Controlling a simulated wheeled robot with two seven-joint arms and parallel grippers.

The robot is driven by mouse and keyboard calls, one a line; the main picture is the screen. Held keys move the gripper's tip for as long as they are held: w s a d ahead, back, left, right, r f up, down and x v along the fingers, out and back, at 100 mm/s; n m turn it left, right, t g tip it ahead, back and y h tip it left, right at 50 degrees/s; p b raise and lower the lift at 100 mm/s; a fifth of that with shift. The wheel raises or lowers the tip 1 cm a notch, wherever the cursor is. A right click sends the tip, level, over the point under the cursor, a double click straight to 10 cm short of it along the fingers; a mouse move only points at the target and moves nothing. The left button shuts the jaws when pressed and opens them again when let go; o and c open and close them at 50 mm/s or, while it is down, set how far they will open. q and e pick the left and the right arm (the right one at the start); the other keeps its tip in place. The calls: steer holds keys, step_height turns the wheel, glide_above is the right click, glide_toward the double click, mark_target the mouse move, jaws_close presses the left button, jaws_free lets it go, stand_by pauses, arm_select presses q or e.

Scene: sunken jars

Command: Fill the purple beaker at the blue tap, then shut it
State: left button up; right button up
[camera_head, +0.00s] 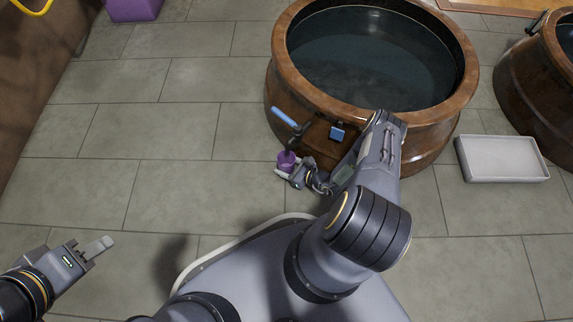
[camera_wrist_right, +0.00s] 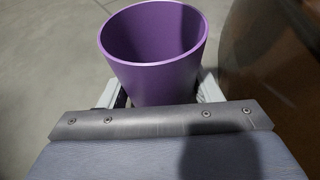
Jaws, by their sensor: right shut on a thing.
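The purple beaker (camera_head: 286,160) is upright in my right gripper (camera_head: 291,172), which is shut on it beside the large brown jar. In the right wrist view the beaker (camera_wrist_right: 153,75) sits between the two fingers (camera_wrist_right: 160,95), and its visible inside is plain purple with no water seen. The blue tap handle (camera_head: 286,117) sticks out from the jar's front left, just above the beaker in the head view. I see no stream; whether the beaker is exactly under the spout I cannot tell. My left gripper (camera_head: 97,247) is at lower left, away from everything, holding nothing visible.
The brown jar (camera_head: 283,85) holds dark water and has a blue square (camera_head: 338,132) on its front. A white tray (camera_head: 500,178) lies on the floor at right, near a second brown jar (camera_head: 520,90). A purple box (camera_head: 133,9) is at top left. The left floor is clear.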

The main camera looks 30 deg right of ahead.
steer(key=shift+f, duration=0.15)
steer(key=o, duration=1.2)
steer(key=shift+c, duration=0.2)
steer(key=p+v, duration=0.3)
steer(key=v, duration=0.4)
steer(key=shift+s+d, duration=0.2)
steer(key=shift+s, duration=0.15)
steer(key=shift+c, duration=0.3)
